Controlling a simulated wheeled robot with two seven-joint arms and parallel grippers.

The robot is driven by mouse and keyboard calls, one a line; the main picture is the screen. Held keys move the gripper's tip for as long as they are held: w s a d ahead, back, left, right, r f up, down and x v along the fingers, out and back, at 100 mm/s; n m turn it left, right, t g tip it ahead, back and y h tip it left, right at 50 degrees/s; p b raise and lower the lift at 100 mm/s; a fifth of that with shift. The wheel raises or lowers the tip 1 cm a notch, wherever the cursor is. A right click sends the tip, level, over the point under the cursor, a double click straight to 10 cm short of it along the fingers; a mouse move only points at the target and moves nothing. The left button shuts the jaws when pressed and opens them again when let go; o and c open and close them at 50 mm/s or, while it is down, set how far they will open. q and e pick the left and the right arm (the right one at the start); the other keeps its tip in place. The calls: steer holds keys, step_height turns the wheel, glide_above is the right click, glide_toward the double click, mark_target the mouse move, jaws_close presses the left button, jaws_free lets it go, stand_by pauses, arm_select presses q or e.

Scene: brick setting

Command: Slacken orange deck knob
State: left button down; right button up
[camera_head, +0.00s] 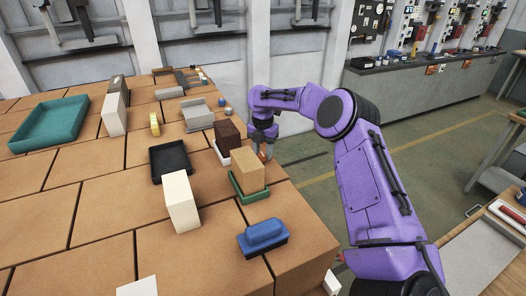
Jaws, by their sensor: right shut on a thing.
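The orange knob (265,156) shows only as a small patch at the right edge of the brick-patterned deck, beside the tan block. My right gripper (264,148) is at the knob, at the end of the purple arm, and is shut on it. The fingers are small and partly cover the knob, so its turn angle cannot be told. My left gripper is not in view.
A tan block (248,168) in a green tray (252,197) and a dark brown block (227,133) stand close left of the gripper. A blue handled object (263,237) lies nearer. A cream block (181,202) and black tray (171,160) are farther left. Front-left deck is mostly clear.

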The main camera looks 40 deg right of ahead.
mark_target(262, 154)
steer(key=shift+s+f, duration=0.1)
steer(key=shift+f, duration=0.1)
steer(key=o, duration=1)
steer(key=shift+a, duration=0.1)
steer(key=shift+o, duration=0.2)
steer(key=shift+r, duration=0.1)
steer(key=shift+r, duration=0.25)
step_height(262, 154, up, 10)
steer(key=b, duration=0.2)
